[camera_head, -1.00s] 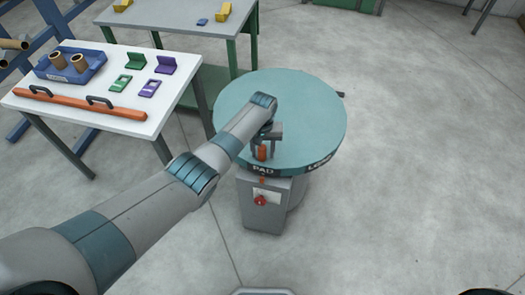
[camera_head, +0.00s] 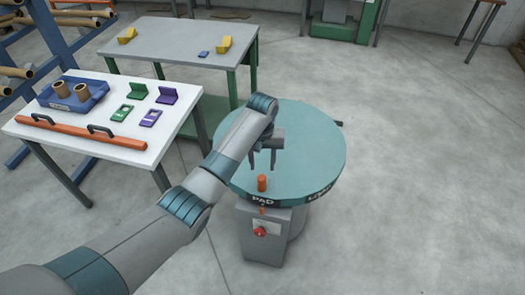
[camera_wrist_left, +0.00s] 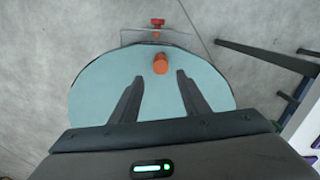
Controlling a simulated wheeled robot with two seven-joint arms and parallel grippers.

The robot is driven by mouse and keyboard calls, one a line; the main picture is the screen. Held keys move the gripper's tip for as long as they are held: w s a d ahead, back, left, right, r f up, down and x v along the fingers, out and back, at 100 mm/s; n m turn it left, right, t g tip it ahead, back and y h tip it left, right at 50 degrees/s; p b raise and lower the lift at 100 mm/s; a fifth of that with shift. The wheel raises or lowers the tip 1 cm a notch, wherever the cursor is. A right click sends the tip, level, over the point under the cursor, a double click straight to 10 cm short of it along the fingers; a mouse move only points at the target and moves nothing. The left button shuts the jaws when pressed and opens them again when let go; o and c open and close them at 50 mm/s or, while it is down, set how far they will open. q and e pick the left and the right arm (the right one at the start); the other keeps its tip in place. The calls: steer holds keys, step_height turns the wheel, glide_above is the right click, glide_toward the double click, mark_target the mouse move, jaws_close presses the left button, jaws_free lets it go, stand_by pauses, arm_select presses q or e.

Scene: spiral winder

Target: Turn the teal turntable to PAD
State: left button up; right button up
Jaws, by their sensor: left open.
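The teal turntable (camera_head: 315,150) is a round disc on a grey pedestal (camera_head: 264,226), and it also shows in the left wrist view (camera_wrist_left: 95,95). The PAD label (camera_head: 263,200) on its rim faces front, above the pedestal's red knob (camera_head: 259,232). A second, partly legible label sits to its right. An orange peg (camera_head: 262,183) stands upright near the rim by PAD. My left gripper (camera_head: 263,170) is open above the disc, behind the peg and apart from it. In the left wrist view the peg (camera_wrist_left: 160,64) is beyond the open fingertips (camera_wrist_left: 160,78). My right gripper is not in view.
A white table (camera_head: 75,140) at left holds a blue tray (camera_head: 72,97) with cardboard tubes, an orange bar (camera_head: 80,131), and green and purple parts. A grey table (camera_head: 185,45) stands behind. Open floor lies right of the turntable.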

arm_select(q)
step_height(320, 180, up, 6)
steer(key=shift+r+b, duration=0.15)
steer(key=shift+b, duration=0.3)
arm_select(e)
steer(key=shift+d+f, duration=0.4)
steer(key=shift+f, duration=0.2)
